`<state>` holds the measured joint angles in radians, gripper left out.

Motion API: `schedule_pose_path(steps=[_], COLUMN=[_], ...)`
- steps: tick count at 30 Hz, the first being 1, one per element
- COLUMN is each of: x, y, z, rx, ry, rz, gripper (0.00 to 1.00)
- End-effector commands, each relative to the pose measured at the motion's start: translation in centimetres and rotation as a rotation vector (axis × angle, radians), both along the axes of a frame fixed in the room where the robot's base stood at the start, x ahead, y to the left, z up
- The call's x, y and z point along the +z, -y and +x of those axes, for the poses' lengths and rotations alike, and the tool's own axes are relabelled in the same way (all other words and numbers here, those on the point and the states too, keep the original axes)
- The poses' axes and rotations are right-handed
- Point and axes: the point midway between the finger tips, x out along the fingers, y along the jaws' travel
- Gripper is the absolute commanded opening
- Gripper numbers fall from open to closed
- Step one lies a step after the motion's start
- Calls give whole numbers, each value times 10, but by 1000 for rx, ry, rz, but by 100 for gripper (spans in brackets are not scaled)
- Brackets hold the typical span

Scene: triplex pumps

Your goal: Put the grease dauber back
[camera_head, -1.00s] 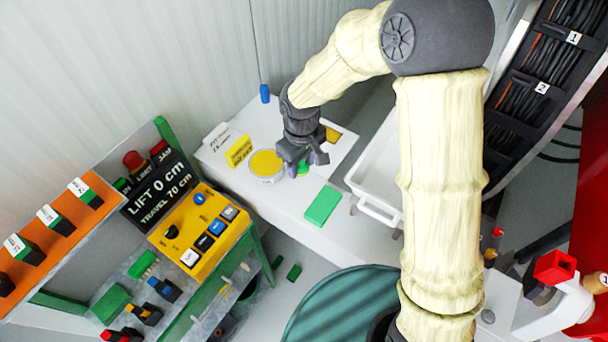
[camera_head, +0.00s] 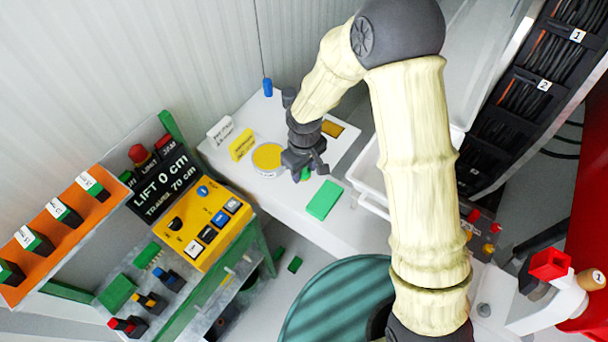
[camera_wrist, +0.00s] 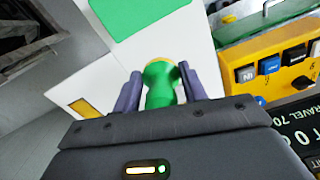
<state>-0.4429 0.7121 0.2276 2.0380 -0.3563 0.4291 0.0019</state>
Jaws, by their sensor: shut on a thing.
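My gripper (camera_head: 305,172) is over the white bench, just right of a round tin with a yellow top (camera_head: 268,158). In the wrist view its two fingers (camera_wrist: 161,88) are shut on a green handle (camera_wrist: 160,92), which looks like the grease dauber. A yellow edge shows at the handle's far end; I cannot tell whether it is part of the dauber. In the head view the dauber is mostly hidden by the gripper. I cannot tell whether it touches the bench.
A flat green pad (camera_head: 324,200) and a yellow-orange patch (camera_head: 332,129) lie on the bench. White and yellow signs (camera_head: 241,145) stand behind the tin. A white tray (camera_head: 372,188) is to the right. A yellow button panel (camera_head: 205,226) is at the left front.

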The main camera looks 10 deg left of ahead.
Motion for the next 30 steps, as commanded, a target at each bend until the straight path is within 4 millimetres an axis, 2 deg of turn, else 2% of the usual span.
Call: schedule_pose_path(steps=[8, 18, 29, 30], x=[-4, -40, -45, -45], y=[0, 0, 0, 0], z=[-1, 0, 0, 0], rx=[1, 1, 1, 1], ry=[-3, -1, 0, 0], rz=[-2, -1, 0, 0], gripper=[21, 21, 21, 44])
